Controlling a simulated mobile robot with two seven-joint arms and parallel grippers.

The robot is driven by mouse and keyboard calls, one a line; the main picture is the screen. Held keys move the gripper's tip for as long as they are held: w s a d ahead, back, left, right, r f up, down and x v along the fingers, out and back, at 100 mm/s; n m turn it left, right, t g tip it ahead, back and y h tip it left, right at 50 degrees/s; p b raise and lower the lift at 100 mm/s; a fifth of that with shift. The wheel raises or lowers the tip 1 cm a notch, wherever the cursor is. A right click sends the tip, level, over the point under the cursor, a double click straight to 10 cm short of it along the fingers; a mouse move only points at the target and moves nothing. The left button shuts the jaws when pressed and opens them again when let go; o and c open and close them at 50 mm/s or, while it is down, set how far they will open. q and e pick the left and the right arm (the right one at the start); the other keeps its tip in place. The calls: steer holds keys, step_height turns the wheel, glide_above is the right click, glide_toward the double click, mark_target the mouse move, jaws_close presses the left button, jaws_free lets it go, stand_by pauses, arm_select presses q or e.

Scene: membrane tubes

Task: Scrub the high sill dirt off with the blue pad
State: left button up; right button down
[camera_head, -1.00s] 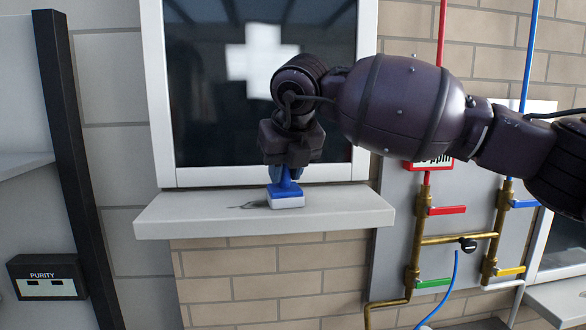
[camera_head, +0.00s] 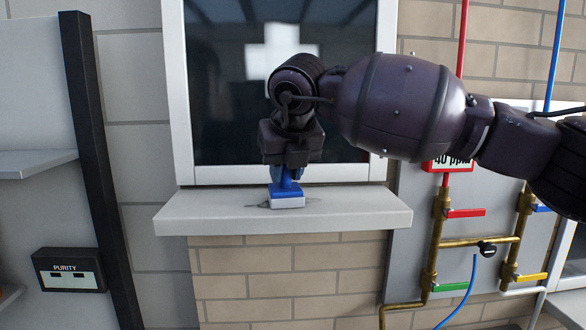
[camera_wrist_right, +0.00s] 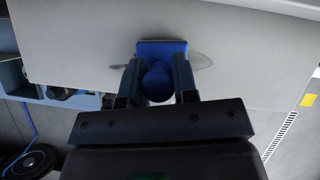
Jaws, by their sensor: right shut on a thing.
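The blue pad (camera_head: 286,196) has a blue handle and top and a white lower part. It sits on the high sill (camera_head: 340,211), white side down. My right gripper (camera_head: 287,172) is shut on the pad's handle from above. The right wrist view shows the two fingers (camera_wrist_right: 158,82) on either side of the round blue handle, with the blue pad (camera_wrist_right: 162,48) beyond. A dark dirt mark (camera_wrist_right: 201,61) shows on the sill, partly hidden under the pad and sticking out beside it. My left gripper is not in view.
A white-framed window (camera_head: 220,110) rises behind the sill. Pipes with coloured valve handles (camera_head: 465,213) and a red-framed ppm sign (camera_head: 448,162) are on the right. A black post (camera_head: 98,170) and a PURITY box (camera_head: 69,270) are on the left. The sill is otherwise clear.

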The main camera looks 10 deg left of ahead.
steer(key=shift+s+a+f, duration=0.1)
steer(key=shift+a+f, duration=0.05)
steer(key=shift+a, duration=0.1)
steer(key=shift+s+a, duration=0.25)
steer(key=shift+a, duration=1)
steer(key=shift+a, duration=0.15)
steer(key=shift+s+a, duration=0.25)
steer(key=shift+a, duration=1.05)
steer(key=shift+a, duration=0.1)
steer(key=shift+s+a+p, duration=0.15)
steer(key=shift+a+p, duration=0.05)
steer(key=shift+a, duration=0.5)
steer(key=shift+s+a+p, duration=0.1)
steer(key=shift+a+p, duration=0.05)
steer(key=shift+a, duration=0.5)
steer(key=shift+d+r, duration=0.1)
steer(key=shift+r, duration=0.1)
